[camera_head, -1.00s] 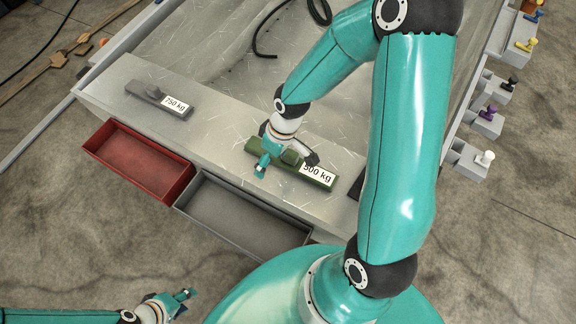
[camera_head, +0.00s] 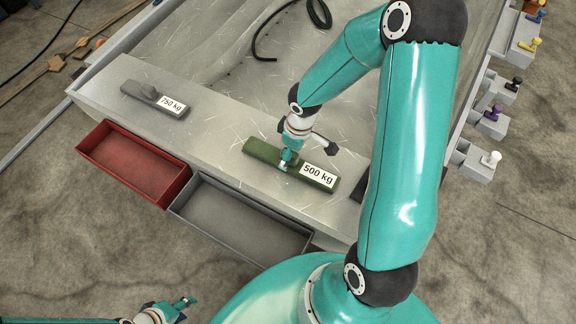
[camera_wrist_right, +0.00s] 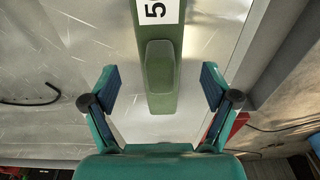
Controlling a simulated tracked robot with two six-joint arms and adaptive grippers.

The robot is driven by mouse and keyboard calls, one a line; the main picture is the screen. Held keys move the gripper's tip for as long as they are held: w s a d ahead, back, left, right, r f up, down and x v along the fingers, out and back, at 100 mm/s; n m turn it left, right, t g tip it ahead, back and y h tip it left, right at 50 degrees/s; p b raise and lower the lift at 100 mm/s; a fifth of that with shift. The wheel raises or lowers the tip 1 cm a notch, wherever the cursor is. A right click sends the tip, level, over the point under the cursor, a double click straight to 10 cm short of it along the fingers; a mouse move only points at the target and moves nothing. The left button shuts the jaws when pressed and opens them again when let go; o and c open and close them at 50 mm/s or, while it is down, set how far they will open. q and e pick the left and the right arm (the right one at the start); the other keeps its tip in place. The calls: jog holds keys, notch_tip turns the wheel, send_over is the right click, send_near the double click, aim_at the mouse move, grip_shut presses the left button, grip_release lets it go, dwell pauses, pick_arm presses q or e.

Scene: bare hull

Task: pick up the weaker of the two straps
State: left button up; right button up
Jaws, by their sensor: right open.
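The green strap (camera_head: 262,151), labelled 500 kg, lies on the metal surface under my right gripper. The grey strap (camera_head: 146,92), labelled 750 kg, lies further left on the same surface. My right gripper (camera_head: 288,160) is over the middle of the green strap. In the right wrist view the open right gripper (camera_wrist_right: 160,88) has one finger on each side of the green strap (camera_wrist_right: 159,62), with gaps to both; its raised block lies between them. My left gripper (camera_head: 187,309) is at the bottom left, open and empty, away from both straps.
A red open tray (camera_head: 186,182) and a grey open tray (camera_head: 174,210) hang along the near edge of the metal surface (camera_head: 215,130). A black cable (camera_head: 262,52) lies at the back. Several coloured knobs on brackets line the right side. My right arm hides part of the surface.

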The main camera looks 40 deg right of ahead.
jog(key=shift+w+a+f+b, duration=0.15)
jog(key=shift+f+b, duration=0.15)
jog(key=shift+f, duration=0.6)
jog(key=shift+w+f+b, duration=0.15)
jog(key=shift+f+b, duration=0.1)
jog(key=shift+f, duration=0.65)
jog(key=shift+w+a+f+b, duration=0.15)
jog(key=shift+f+b, duration=0.15)
jog(key=shift+f, duration=0.6)
jog(key=shift+d, duration=0.1)
jog(key=shift+r, duration=0.1)
jog(key=c, duration=1.4)
jog(key=shift+c, duration=0.2)
